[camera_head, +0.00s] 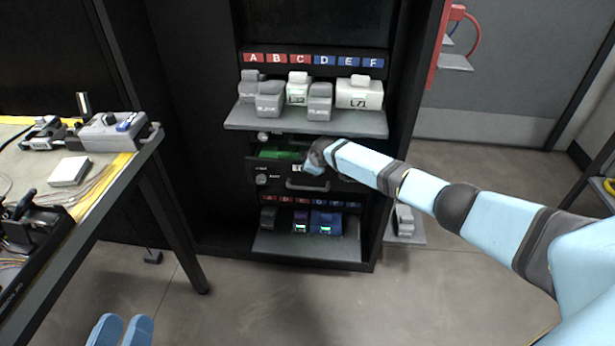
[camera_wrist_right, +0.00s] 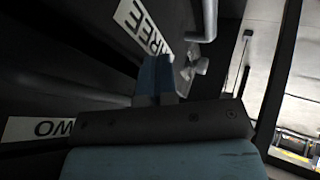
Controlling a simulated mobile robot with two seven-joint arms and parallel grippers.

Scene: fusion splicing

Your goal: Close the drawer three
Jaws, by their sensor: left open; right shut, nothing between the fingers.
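The black front of drawer three (camera_head: 275,178), with its bar handle and knob, stands out from the cabinet, so the drawer is partly open. Something green (camera_head: 283,154) shows inside it. My right gripper (camera_head: 315,160) is at the top edge of this front, right of its middle, partly covering the white label. In the right wrist view, its blue fingers (camera_wrist_right: 155,78) are shut and empty, close to the label ending in "REE" (camera_wrist_right: 143,25); contact cannot be told. My left gripper (camera_head: 122,322) is open and empty at the bottom left, away from the cabinet.
Above the drawer, a grey shelf (camera_head: 305,122) holds several grey and white devices. Below, a lower shelf (camera_head: 300,245) holds several more. A workbench (camera_head: 130,160) with tools stands on the left. Floor (camera_head: 260,310) in front of the cabinet is clear.

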